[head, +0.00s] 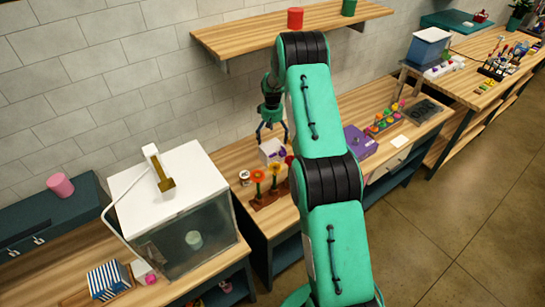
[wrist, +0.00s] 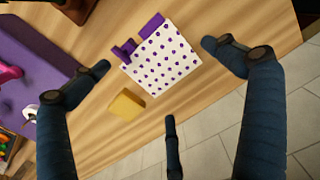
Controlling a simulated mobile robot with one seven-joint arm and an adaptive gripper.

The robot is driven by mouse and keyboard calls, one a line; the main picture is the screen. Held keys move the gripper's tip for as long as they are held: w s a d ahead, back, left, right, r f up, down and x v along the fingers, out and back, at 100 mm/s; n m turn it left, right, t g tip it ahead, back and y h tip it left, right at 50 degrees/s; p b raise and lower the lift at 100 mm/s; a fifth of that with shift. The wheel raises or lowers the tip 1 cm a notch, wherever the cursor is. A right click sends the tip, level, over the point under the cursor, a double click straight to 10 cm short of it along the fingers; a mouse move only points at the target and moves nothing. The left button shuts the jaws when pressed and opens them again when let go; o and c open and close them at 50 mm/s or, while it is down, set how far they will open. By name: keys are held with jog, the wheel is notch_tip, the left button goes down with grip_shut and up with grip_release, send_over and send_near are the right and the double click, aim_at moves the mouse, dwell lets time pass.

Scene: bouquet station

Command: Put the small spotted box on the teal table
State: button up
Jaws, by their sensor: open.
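The small spotted box, white with purple dots, sits on the wooden bench in the wrist view (wrist: 167,58); it also shows in the head view (head: 271,152), partly behind orange flowers. Small purple parts stick out along its edge. My gripper (head: 272,134) is above the box, pointing down. In the wrist view my gripper (wrist: 157,58) has its fingers spread, with the box between and beyond them, and holds nothing. Contact is not visible. A teal tabletop (head: 446,20) is at the far upper right of the head view.
A yellow block (wrist: 127,105) lies close to the box. A purple case (head: 360,141) and the flowers (head: 259,176) stand nearby. A wooden shelf (head: 240,36) is on the wall above. A glass tank (head: 195,255) stands left. A blue bin (head: 428,48) stands toward the teal tabletop.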

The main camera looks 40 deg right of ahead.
aim_at(272, 146)
dwell(0.3)
jog(key=shift+s+f+p, duration=0.1)
jog(key=shift+f+p, duration=0.3)
jog(key=shift+f, duration=1.5)
jog(key=shift+s+a+f, duration=0.1)
jog(key=shift+f, duration=0.2)
jog(key=shift+w+f, duration=0.2)
jog(key=shift+f, duration=0.9)
jog(key=shift+s+r, duration=0.15)
jog(key=shift+c, duration=0.5)
jog(key=c, duration=1.6)
